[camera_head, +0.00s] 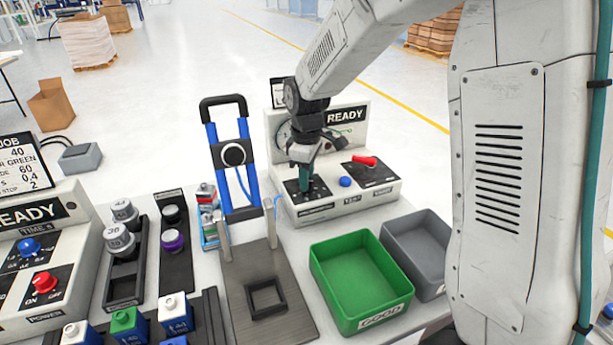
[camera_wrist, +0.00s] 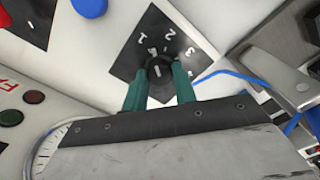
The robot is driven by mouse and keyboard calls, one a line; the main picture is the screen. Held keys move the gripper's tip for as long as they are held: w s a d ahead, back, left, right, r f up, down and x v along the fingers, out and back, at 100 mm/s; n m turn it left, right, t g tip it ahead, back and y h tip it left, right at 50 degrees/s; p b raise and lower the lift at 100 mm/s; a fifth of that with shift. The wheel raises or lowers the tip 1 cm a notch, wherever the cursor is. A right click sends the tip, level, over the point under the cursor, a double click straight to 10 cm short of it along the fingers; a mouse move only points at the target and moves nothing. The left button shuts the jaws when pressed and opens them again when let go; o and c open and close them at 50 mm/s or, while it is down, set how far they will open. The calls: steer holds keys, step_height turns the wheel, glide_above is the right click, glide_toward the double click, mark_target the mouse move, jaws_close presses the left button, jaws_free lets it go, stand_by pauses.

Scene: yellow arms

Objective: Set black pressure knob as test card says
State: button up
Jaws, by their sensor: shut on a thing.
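The black pressure knob (camera_wrist: 158,67) sits on a black dial plate (camera_wrist: 160,30) with white numerals; 1, 2 and 3 are readable around it. A light mark shows on the knob's face, but I cannot tell surely which numeral it points to. My gripper (camera_wrist: 159,84) is shut on the knob, one teal finger on each side. In the head view my gripper (camera_head: 304,182) reaches down to the tester panel (camera_head: 350,206) and hides the knob. A white card (camera_head: 277,92) stands behind the tester, partly hidden and too small to read.
A green GOOD bin (camera_head: 347,310) and a grey bin (camera_head: 410,228) are in front. A job card (camera_head: 24,165) is at far left.

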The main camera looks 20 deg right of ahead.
steer(key=m, duration=0.4)
steer(key=shift+m, duration=0.3)
steer(key=m, duration=0.3)
steer(key=shift+m, duration=0.4)
steer(key=m, duration=0.6)
steer(key=shift+m, duration=0.4)
steer(key=o, duration=1)
steer(key=shift+c, duration=0.2)
steer(key=shift+r, duration=0.1)
step_height(320, 180, up, 8)
steer(key=shift+f, duration=0.15)
